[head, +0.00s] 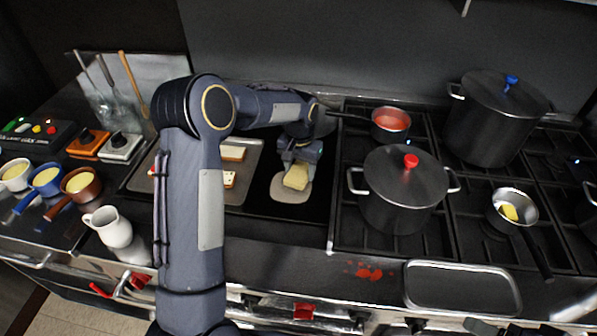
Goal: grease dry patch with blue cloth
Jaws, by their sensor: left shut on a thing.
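My left gripper (297,168) is shut on a pale yellow folded cloth or pad (296,179), pointing down over the dark griddle (262,205). The pad is at or just above a pale beige dry patch (291,196) and hides its upper part; I cannot tell whether they touch. I see no cloth that is clearly blue. My right gripper is not in view.
A lidded pot (385,208) stands on the burners right of the griddle. A red-filled pan (391,120) is behind it. A tray with bread slices (233,153) lies left, partly behind my arm. A white jug (112,229) stands front left.

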